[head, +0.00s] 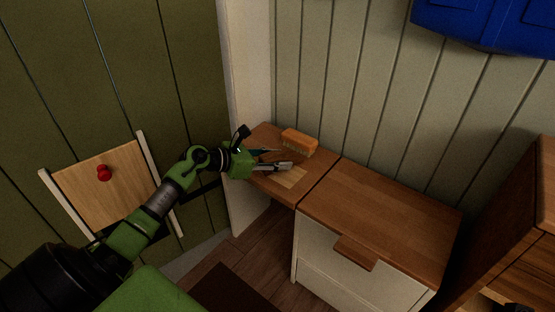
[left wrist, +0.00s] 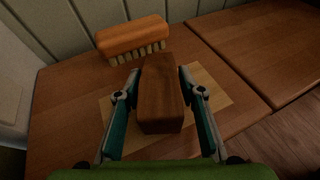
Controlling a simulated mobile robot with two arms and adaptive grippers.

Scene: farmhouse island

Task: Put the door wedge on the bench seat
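The door wedge is a dark brown wooden block (left wrist: 161,90) in the middle of the left wrist view. It lies between the fingers of my left gripper (left wrist: 159,82), with a narrow gap visible on each side. The left gripper (head: 279,158) is open, low over the bench seat (head: 262,183) in the head view. In that view I cannot make out the wedge. The wedge appears over a pale square patch (left wrist: 217,88) on the seat (left wrist: 60,110); I cannot tell whether it touches it. My right gripper is not in view.
An orange brush (left wrist: 134,38) with pale bristles lies just behind the wedge, against the panelled wall; it also shows in the head view (head: 299,142). A wooden-topped cabinet section (head: 385,215) to the right is clear. A small board with a red knob (head: 104,173) is at left.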

